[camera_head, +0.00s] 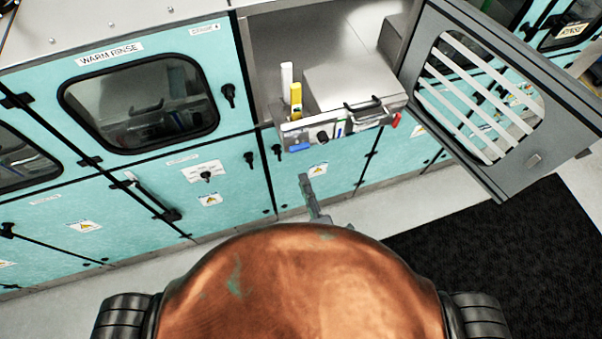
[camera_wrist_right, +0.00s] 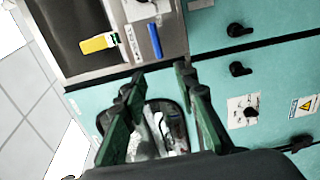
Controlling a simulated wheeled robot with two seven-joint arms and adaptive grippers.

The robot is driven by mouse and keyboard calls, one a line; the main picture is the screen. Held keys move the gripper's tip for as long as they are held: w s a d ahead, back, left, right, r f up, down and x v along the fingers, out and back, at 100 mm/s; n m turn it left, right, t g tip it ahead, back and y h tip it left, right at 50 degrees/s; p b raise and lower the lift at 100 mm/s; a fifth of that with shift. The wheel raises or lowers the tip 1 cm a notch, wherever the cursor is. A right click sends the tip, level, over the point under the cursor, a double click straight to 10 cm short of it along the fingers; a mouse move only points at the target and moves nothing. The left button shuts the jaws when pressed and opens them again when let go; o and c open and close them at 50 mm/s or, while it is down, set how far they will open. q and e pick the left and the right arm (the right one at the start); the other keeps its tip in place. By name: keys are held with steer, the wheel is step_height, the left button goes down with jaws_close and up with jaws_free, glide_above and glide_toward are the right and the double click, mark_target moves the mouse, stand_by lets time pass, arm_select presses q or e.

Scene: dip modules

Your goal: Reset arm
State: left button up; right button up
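My right gripper (camera_head: 309,190) shows small in the head view, just beyond my copper-coloured body and in front of the teal cabinet. In the right wrist view its two dark green fingers (camera_wrist_right: 160,76) are spread apart, with nothing between them. The open module bay with its steel unit (camera_head: 348,78) lies beyond the gripper. My left gripper is not in view.
The bay's grey windowed door (camera_head: 445,95) stands open at the right. A yellow-and-white piece (camera_head: 296,98) and a blue piece (camera_head: 300,147) sit at the bay's front. The closed warm rinse door (camera_head: 140,102) is at the left. A black mat (camera_head: 500,265) lies on the floor.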

steer(key=shift+s, duration=0.25)
steer(key=shift+d+f, duration=0.1)
stand_by(0.3)
